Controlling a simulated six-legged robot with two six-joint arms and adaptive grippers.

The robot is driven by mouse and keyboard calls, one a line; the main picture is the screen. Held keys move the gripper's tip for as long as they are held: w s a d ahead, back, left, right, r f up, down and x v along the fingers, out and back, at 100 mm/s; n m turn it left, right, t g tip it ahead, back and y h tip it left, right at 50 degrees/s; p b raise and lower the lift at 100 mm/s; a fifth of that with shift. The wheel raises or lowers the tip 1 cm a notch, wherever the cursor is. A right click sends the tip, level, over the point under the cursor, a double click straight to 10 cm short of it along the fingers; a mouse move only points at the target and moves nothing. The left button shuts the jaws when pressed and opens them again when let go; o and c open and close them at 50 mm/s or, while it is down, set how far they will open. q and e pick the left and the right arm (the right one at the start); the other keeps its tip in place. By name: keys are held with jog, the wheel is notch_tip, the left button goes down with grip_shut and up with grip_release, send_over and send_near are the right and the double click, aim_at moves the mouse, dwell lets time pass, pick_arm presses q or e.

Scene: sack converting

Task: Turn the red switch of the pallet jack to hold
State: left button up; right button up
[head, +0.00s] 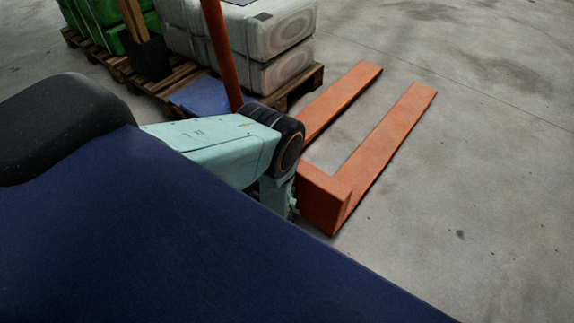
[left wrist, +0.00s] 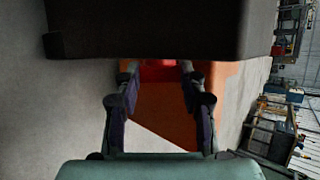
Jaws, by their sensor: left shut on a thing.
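The orange pallet jack (head: 325,195) stands on the floor right of my left arm in the head view, its two forks pointing up and right. Its orange handle bar (head: 222,50) rises behind my arm. In the left wrist view the orange body (left wrist: 165,112) fills the space beyond my fingers. The red switch (left wrist: 160,73) shows between the fingertips of my left gripper (left wrist: 158,80), which is shut on it. Which way the switch is turned cannot be told. In the head view the switch and the left fingers are hidden behind my arm. My right gripper is not in view.
Wooden pallets (head: 295,88) with wrapped white bales (head: 285,40) and green sacks (head: 105,12) stand behind the jack. A dark block (left wrist: 150,30) fills the top of the left wrist view. Racks (left wrist: 275,120) stand at its right. The concrete floor (head: 480,150) right of the forks is clear.

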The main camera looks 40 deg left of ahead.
pick_arm(q)
jog(key=shift+s+f+t, duration=0.15)
jog(key=shift+f+t, duration=0.05)
jog(key=shift+t, duration=0.6)
jog(key=n+t, duration=0.1)
jog(key=t, duration=0.2)
jog(key=shift+n, duration=0.3)
jog(key=o, duration=1.1)
jog(key=shift+o, duration=0.2)
jog(key=shift+f, duration=0.1)
